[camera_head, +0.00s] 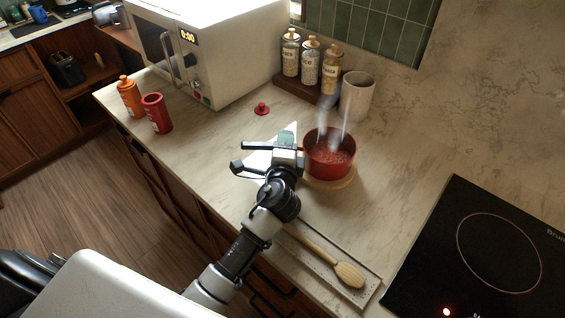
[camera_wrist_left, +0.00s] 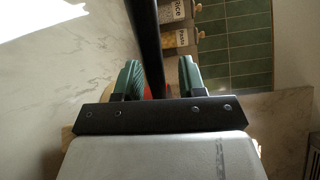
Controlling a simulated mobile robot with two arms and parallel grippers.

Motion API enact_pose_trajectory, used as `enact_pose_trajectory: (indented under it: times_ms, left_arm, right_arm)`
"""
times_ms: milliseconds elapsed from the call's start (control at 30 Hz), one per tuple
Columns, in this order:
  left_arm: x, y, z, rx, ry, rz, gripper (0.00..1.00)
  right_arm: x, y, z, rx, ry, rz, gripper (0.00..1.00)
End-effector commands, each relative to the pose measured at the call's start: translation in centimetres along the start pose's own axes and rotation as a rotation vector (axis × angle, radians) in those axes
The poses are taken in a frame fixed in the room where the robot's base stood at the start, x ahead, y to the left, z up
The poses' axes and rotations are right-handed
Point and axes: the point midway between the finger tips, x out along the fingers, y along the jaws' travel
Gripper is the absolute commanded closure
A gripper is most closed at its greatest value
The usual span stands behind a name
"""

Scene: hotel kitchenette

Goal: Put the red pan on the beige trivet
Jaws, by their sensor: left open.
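The red pan (camera_head: 329,158), with reddish food and steam, stands upright on the round beige trivet (camera_head: 335,184); the trivet's rim shows below it. My left gripper (camera_head: 287,145) is open, just left of the pan. In the left wrist view a dark bar, seemingly the pan's handle (camera_wrist_left: 147,35), runs between the two green fingers (camera_wrist_left: 159,76), with a gap on each side. A sliver of red pan shows low between the fingers. The gripper hides part of the handle. My right gripper is in neither view.
A white mug (camera_head: 357,97) and jars (camera_head: 311,62) stand behind the pan. A tray with a wooden spoon (camera_head: 348,274) lies in front, and a black cooktop (camera_head: 480,255) is at right. Left are a microwave (camera_head: 215,45), shakers (camera_head: 156,113) and a small red object (camera_head: 262,109).

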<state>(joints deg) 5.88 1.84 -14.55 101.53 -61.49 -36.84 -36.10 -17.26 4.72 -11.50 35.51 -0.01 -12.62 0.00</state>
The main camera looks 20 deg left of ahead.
Motion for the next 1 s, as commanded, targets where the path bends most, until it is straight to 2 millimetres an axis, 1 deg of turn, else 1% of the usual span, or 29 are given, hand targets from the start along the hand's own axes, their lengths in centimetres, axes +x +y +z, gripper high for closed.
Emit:
enact_pose_trajectory:
  times_ms: [33,100,300,400,500,667,1000]
  left_arm:
    - [-1.2,0.3,0.0,-0.002,0.001,0.002,0.60]
    - [-2.8,0.4,-0.1,-0.004,0.002,0.003,0.60]
    - [-7.0,0.3,0.0,-0.003,0.001,0.002,0.60]
    - [-8.7,0.3,0.0,-0.002,0.001,0.001,0.60]
    - [-9.8,0.2,0.0,-0.002,0.000,0.001,0.60]
    - [-10.5,0.0,0.0,-0.001,-0.002,0.000,0.60]
    - [-10.5,0.0,0.0,-0.001,-0.001,0.000,0.60]
  right_arm:
    - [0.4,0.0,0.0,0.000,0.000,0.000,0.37]
    - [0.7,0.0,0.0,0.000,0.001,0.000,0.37]
    - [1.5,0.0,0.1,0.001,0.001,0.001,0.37]
    - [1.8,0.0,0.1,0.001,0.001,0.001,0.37]
    - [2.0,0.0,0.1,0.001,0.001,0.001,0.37]
    - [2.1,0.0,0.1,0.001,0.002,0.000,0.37]
    - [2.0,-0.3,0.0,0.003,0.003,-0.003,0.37]
